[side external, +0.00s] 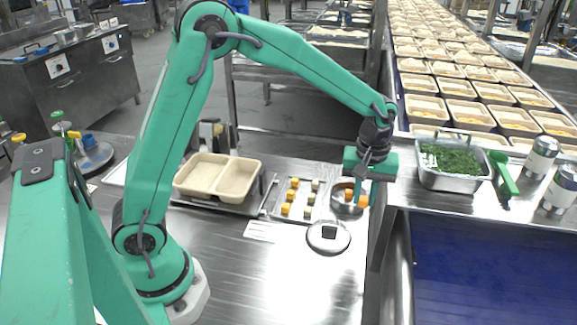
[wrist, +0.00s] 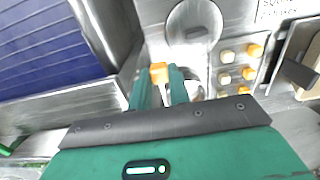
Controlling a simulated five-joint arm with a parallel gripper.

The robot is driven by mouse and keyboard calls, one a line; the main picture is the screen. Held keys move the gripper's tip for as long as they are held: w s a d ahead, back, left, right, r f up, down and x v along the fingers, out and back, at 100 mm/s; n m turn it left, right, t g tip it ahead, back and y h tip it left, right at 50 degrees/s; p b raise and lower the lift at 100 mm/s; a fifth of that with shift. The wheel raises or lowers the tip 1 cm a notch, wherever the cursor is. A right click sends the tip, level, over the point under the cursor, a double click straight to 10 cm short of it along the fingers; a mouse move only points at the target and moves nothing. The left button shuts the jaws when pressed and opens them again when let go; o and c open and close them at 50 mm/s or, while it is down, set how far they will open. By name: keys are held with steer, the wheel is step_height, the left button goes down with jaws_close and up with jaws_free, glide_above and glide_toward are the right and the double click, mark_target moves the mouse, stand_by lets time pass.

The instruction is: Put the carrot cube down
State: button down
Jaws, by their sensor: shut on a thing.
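An orange carrot cube (wrist: 158,72) is between the fingertips of my gripper (wrist: 160,84) in the wrist view. My gripper is shut on it. In the side view the held cube (side external: 363,201) shows low under my gripper, at the right side of a round metal pot (side external: 336,200). Another orange piece (side external: 349,194) shows at the pot. The pot is partly hidden by my gripper, and I cannot tell whether the held cube is over its rim or beside it. A small tray (side external: 272,206) to the left holds orange and pale cubes in rows.
A round lid (side external: 328,237) with a dark knob lies in front of the pot. A two-compartment tan container (side external: 217,176) stands further left. A metal pan of chopped greens (side external: 452,181) and shakers (side external: 541,157) stand on the right counter. The steel table's front is mostly clear.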

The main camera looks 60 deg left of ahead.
steer(key=s+a+r+n, duration=0.2)
steer(key=s+a+n, duration=1.5)
steer(key=n, duration=0.1)
steer(key=shift+s+a, duration=0.35)
steer(key=shift+s, duration=0.05)
glide_toward(233, 184)
steer(key=d, duration=0.1)
steer(key=s+d+f, duration=0.1)
steer(key=d, duration=0.1)
steer(key=d+f, duration=0.1)
steer(key=shift+s+d+f, duration=0.1)
steer(key=shift+s+d, duration=0.1)
steer(key=shift+s, duration=0.05)
steer(key=shift+f, duration=2)
steer(key=shift+f, duration=0.15)
